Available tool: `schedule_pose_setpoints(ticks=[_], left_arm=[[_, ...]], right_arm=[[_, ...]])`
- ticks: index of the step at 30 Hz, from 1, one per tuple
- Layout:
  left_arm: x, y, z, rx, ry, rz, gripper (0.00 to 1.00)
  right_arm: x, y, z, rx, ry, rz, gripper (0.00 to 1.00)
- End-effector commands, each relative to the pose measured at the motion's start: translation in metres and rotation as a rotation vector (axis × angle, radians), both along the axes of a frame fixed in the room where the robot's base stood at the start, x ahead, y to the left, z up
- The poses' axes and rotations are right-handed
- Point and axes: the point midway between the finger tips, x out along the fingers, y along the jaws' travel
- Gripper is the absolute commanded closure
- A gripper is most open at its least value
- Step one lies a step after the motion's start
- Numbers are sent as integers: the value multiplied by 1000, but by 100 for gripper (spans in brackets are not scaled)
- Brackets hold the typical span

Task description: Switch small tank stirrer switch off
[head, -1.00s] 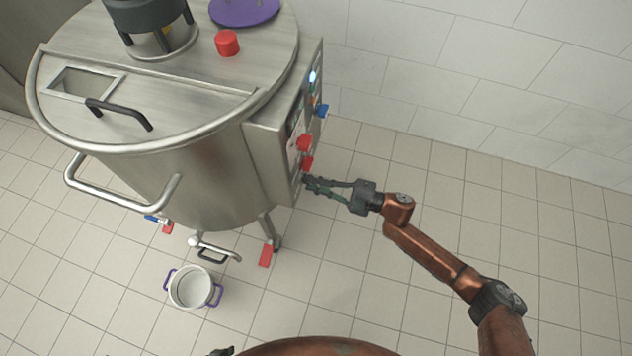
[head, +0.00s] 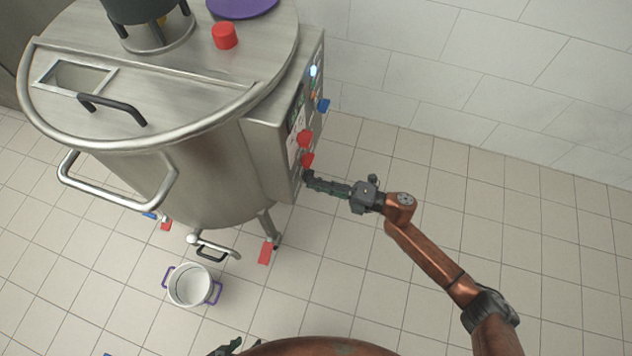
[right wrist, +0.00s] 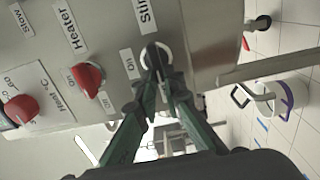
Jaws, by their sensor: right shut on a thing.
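The steel tank (head: 210,180) stands at the left, with a control box (head: 275,150) on its right side. In the right wrist view the panel (right wrist: 115,20) carries labels reading "Heater" and "Stir". The stirrer switch (right wrist: 163,47) sits below the "Stir" label on a pale round plate, mostly hidden by my fingertips. My right gripper (head: 308,178) is at the lowest control of the box. In the right wrist view its fingertips (right wrist: 156,58) are shut on the stirrer switch, turned relative to the panel. My left gripper (head: 226,348) shows only in part at the bottom edge; its jaws are unclear.
A red heater knob (right wrist: 87,78) and a red temperature knob (right wrist: 20,108) sit beside the stirrer switch. A white pot (head: 190,285) with purple handles stands on the floor below the tank outlet. Tiled floor to the right is clear.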

Motion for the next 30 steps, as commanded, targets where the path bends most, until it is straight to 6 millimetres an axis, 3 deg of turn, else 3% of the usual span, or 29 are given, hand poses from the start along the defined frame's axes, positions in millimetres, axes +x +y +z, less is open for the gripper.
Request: schedule_pose_setpoints(ticks=[11,12,19,30], left_arm=[[-3,1,-1,1,5,3,60],[-3,2,-1,1,5,3,60],[-3,2,1,2,2,4,60],[-3,3,0,3,4,2,60]], right_arm=[[0,-1,-2,-5,-4,-1,100],[0,-1,-2,-5,-4,-1,90],[0,0,-1,-3,-3,0,74],[-2,-6,-1,-3,-3,-1,74]])
